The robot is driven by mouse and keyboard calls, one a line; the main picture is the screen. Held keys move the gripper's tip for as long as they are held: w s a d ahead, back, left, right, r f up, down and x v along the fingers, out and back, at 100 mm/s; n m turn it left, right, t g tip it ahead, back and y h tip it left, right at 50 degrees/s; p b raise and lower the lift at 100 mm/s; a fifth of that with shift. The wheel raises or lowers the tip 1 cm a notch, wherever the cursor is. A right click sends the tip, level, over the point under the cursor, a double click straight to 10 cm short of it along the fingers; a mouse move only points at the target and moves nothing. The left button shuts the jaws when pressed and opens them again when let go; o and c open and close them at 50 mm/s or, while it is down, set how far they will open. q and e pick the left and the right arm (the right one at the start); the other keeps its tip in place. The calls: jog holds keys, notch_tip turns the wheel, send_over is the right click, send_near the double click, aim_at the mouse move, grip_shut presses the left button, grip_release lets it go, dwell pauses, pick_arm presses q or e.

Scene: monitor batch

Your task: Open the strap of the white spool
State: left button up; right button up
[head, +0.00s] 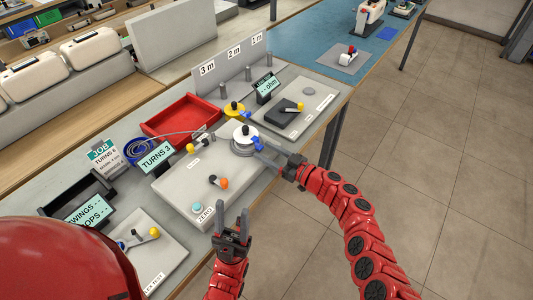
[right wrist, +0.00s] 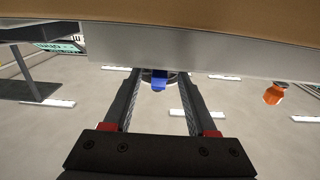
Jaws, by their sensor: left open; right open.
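The white spool (head: 243,137) with a dark knob on top sits on the grey bench unit in the head view. A blue strap piece (head: 256,144) sticks out on its right side. My right gripper (head: 261,151) is open, with its fingers reaching toward the blue piece. In the right wrist view a blue piece (right wrist: 159,84) shows between the two open fingers (right wrist: 158,88); contact cannot be told. My left gripper (head: 232,219) is open and empty, in front of the bench unit.
A yellow spool (head: 234,110) stands just behind the white one. A red tray (head: 182,119), a TURNS 3 display (head: 156,157) and an orange-tipped lever (head: 221,183) are nearby. A grey edge (right wrist: 200,50) crosses close to the right wrist camera. Floor is clear at the right.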

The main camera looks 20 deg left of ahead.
jog(key=shift+w+a, duration=0.1)
jog(key=shift+a, duration=0.1)
grip_shut()
dwell(0.3)
